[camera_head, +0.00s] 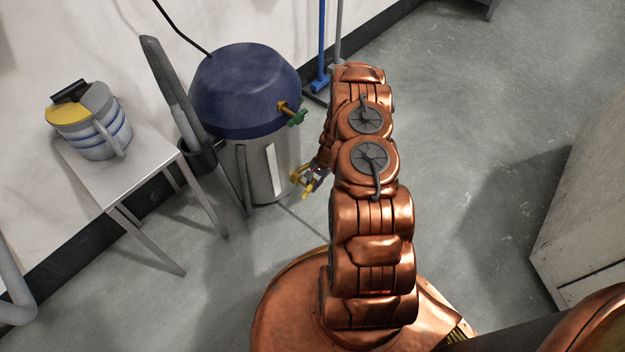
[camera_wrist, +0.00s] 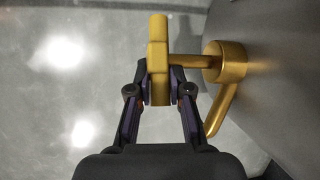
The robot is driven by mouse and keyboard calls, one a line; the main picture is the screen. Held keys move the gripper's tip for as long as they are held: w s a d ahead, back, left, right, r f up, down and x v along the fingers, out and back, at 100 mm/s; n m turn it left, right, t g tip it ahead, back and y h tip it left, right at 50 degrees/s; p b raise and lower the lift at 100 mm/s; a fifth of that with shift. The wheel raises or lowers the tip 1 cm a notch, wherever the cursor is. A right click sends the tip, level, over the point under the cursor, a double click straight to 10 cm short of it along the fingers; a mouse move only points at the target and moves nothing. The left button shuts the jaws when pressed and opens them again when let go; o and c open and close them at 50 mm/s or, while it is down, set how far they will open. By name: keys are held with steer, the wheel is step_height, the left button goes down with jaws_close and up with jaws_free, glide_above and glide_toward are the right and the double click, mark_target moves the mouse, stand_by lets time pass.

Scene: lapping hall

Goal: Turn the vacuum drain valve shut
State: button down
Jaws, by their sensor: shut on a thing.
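The vacuum (camera_head: 240,95) is a canister with a blue domed lid and a grey metal body, standing by the wall. Its yellow drain valve (camera_head: 300,177) is low on the body's right side. In the wrist view the valve's round brass body (camera_wrist: 226,62) sits against the canister, with a spout angled downward. A stem joins it to an upright yellow handle bar (camera_wrist: 158,50). My gripper (camera_wrist: 160,93) has its two dark fingers shut on the lower part of this handle. In the head view my arm partly hides the gripper.
A green-handled tap (camera_head: 297,117) sticks out of the blue lid. A hose wand (camera_head: 172,90) stands in a holder at the canister's left. A small table (camera_head: 130,178) carries a striped container (camera_head: 100,125). A grey cabinet (camera_head: 590,220) is at right; floor between is clear.

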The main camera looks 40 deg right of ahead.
steer(key=shift+s+d+f+g+y+b, duration=0.1)
steer(key=shift+f+g+y+b, duration=0.15)
steer(key=shift+y, duration=0.6)
steer(key=shift+d+f+g+y+b, duration=0.15)
steer(key=shift+f+y, duration=0.15)
steer(key=shift+y, duration=0.55)
steer(key=shift+a+y+b, duration=0.1)
steer(key=shift+y+b, duration=0.4)
steer(key=shift+y, duration=0.2)
steer(key=shift+f, duration=0.1)
steer(key=shift+y, duration=0.3)
steer(key=c, duration=1.1)
jaws_free()
steer(key=shift+w+v, duration=0.15)
steer(key=shift+v, duration=2.9)
steer(key=shift+w+v, duration=0.1)
steer(key=shift+v, duration=2.95)
